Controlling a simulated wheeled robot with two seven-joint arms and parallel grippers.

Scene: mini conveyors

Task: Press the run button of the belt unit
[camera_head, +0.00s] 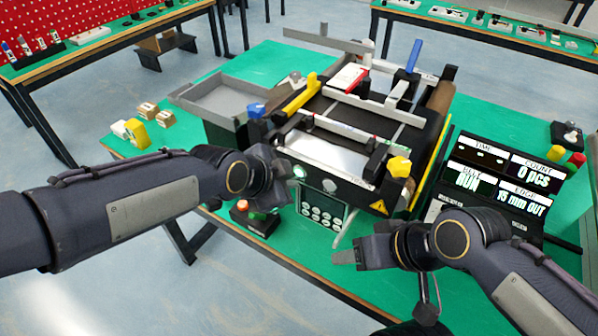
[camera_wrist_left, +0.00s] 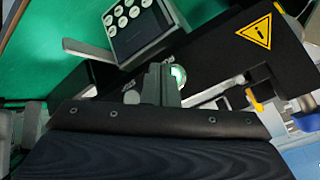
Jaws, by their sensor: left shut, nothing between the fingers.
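The belt unit (camera_head: 345,150) stands on the green table. A round button lit with a pale green ring (camera_head: 298,171) is on its near-left front face. It also shows in the left wrist view, as a lit ring (camera_wrist_left: 179,75). My left gripper (camera_head: 285,181) is shut and empty, with its fingertips close beside this button; in the left wrist view the fingers (camera_wrist_left: 162,76) partly cover its left side. Contact cannot be told. My right gripper (camera_head: 346,257) is low over the front of the table, away from the belt unit; its jaw opening is unclear.
A display (camera_head: 503,180) at the right reads BELT RUN and 0 pcs. A keypad panel (camera_head: 322,208) sits below the button. A small box with an orange-red button (camera_head: 243,205) stands left of it. A grey tray (camera_head: 222,100) is behind.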

